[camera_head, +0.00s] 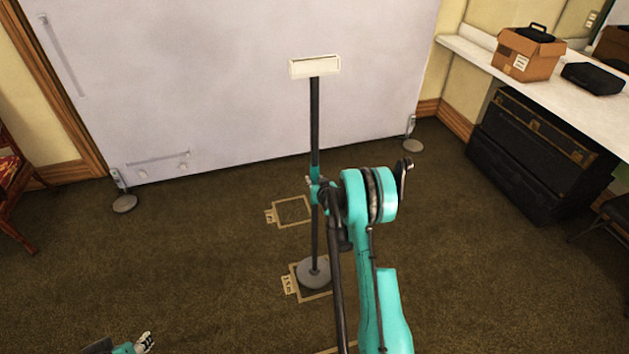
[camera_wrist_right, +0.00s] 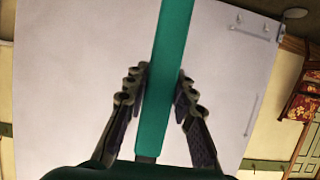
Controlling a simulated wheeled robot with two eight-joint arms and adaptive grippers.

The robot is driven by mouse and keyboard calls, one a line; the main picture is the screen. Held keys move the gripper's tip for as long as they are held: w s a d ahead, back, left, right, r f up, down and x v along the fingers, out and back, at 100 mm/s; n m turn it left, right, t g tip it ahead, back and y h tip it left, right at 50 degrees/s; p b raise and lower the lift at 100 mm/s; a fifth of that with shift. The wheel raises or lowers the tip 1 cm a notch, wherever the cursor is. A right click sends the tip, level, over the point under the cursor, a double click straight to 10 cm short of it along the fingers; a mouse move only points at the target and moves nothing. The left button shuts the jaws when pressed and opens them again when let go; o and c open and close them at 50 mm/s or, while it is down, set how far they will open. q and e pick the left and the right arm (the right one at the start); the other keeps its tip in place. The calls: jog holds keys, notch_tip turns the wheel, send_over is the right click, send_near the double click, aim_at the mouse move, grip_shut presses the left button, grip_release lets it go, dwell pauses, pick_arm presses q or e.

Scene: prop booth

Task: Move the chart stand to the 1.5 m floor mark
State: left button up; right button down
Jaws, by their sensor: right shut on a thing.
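The chart stand has a dark pole (camera_head: 315,125), a white box-like head (camera_head: 314,67) and a round grey base (camera_head: 311,275). It stands upright. Its base appears over the far part of the taped square labelled 1.5 m (camera_head: 302,296); I cannot tell whether it touches the floor. My right gripper (camera_head: 317,187) is shut on the pole's teal section, which runs between both fingers (camera_wrist_right: 160,95) in the right wrist view. My left gripper (camera_head: 145,343) shows only partly at the bottom edge; its opening is unclear.
Another taped square, labelled 1 m (camera_head: 291,211), lies farther back, before a pale panel (camera_head: 215,75) on round feet. A counter (camera_head: 480,60) with a cardboard box (camera_head: 526,57) and black trunks (camera_head: 535,150) are right. A red chair (camera_head: 8,175) is left. Carpet around the stand is clear.

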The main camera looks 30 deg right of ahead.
aim_at(316, 171)
jog(key=shift+f, duration=1)
dwell(0.7)
jog(key=shift+f, duration=1.4)
dwell(0.9)
jog(key=c, duration=1.2)
grip_release()
jog(key=shift+f, duration=0.1)
notch_tip(316, 171, up, 10)
jog(key=shift+s+r, duration=0.1)
jog(key=shift+r, duration=0.05)
